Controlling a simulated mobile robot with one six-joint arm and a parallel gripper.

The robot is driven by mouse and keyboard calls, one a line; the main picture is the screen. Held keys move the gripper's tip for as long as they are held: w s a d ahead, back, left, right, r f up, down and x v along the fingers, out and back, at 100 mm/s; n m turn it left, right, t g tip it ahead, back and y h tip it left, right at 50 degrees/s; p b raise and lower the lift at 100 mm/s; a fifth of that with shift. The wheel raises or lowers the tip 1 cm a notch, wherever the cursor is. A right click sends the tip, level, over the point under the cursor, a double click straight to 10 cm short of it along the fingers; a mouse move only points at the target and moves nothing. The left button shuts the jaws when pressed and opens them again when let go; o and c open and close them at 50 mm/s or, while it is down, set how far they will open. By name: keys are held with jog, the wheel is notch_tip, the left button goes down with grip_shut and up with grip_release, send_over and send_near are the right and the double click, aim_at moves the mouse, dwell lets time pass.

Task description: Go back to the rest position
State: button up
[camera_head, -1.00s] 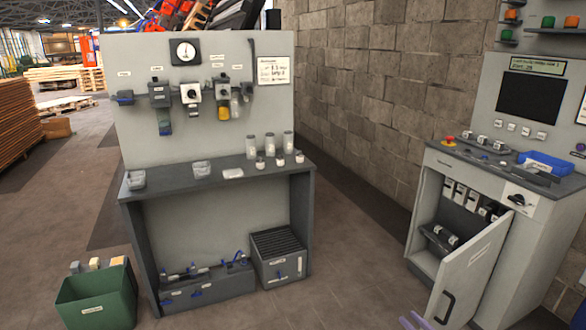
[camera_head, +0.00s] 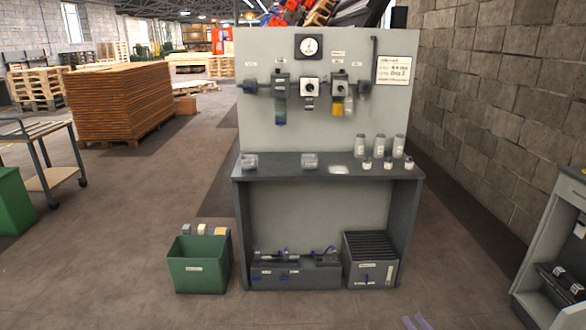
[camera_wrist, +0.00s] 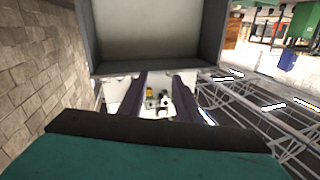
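My gripper (camera_wrist: 160,82) shows in the wrist view as two dark purple fingers with a clear gap between them. Nothing is held in the gap. The grey workbench and its back panel appear upside down beyond the fingers. The rest of my arm is out of that view.
The grey workbench (camera_head: 330,166) stands ahead, with jars on top and valves on its panel. A green bin (camera_head: 200,272) sits on the floor to its left. A grey cabinet (camera_head: 560,230) is at right, beside a block wall (camera_head: 500,110). The floor at left front is open.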

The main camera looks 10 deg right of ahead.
jog(key=w+a+f+g+h, duration=0.1)
jog(key=w+a+f, duration=0.2)
jog(key=a, duration=0.4)
jog(key=w+a+f+m+g, duration=0.1)
jog(key=w+a+f+g, duration=0.2)
jog(key=a, duration=0.4)
jog(key=w+a+f+h, duration=0.1)
jog(key=w+a+f, duration=0.25)
jog(key=a, duration=0.45)
jog(key=s+a+f+g+p, duration=0.1)
jog(key=s+a+f+g, duration=0.1)
jog(key=a+f+g, duration=0.3)
jog(key=s+a+f+g+h, duration=0.1)
jog(key=s+a+f+g, duration=0.25)
jog(key=s, duration=0.45)
jog(key=s+a+f+g, duration=0.25)
jog(key=s+f, duration=0.25)
jog(key=s, duration=0.4)
jog(key=s+a+r+g, duration=0.1)
jog(key=s+g, duration=0.1)
jog(key=s, duration=0.4)
jog(key=s+a+g, duration=0.1)
jog(key=s+g, duration=0.2)
jog(key=s, duration=0.3)
jog(key=s+a+r+n+g+y, duration=0.1)
jog(key=s+g, duration=0.2)
jog(key=s, duration=0.4)
jog(key=shift+a+r, duration=0.3)
jog(key=shift+a, duration=0.05)
jog(key=shift+w, duration=0.1)
